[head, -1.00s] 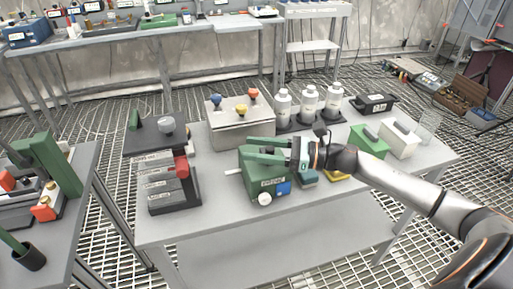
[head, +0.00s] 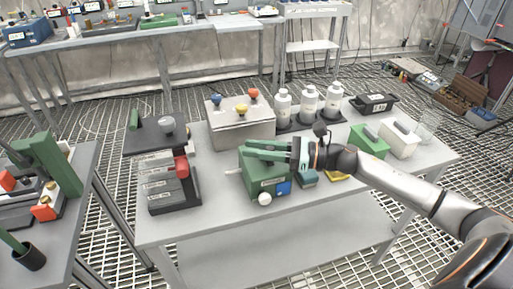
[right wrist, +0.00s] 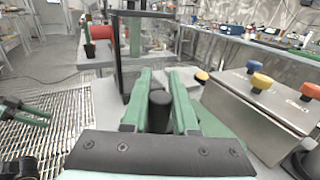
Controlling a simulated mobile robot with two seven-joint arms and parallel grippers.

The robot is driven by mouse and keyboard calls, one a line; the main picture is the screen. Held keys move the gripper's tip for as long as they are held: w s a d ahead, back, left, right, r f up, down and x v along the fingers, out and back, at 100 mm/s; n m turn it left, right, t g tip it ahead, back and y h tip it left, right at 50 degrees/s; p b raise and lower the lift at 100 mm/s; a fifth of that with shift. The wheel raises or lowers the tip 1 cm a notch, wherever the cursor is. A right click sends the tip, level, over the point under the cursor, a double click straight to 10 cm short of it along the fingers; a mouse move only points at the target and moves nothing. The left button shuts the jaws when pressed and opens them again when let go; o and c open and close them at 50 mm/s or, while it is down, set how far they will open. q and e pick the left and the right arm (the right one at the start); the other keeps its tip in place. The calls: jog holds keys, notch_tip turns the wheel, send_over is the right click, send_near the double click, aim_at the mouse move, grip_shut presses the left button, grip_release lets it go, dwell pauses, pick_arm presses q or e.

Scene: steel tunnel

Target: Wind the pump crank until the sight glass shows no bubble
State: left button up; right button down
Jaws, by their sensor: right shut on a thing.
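The green pump box (head: 262,183) stands near the front edge of the middle table. It has a blue patch (head: 284,188) and a round white fitting (head: 264,199) on its front. My right gripper (head: 250,150) lies over its top, with its green fingers pointing left. In the right wrist view the fingers (right wrist: 160,95) are shut on a dark upright crank grip (right wrist: 159,110). The rest of the crank is hidden. I cannot make out a sight glass or bubble. Green prongs that look like my left gripper (right wrist: 24,112) show at the left edge of the right wrist view.
A steel box with coloured knobs (head: 240,132) stands behind the pump. A grey stacked block with a red knob (head: 168,185) is to its left. White bottles (head: 309,103) and green and white blocks (head: 398,140) are behind and right.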

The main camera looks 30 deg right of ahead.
pick_arm(q)
jog(key=shift+r, duration=0.1)
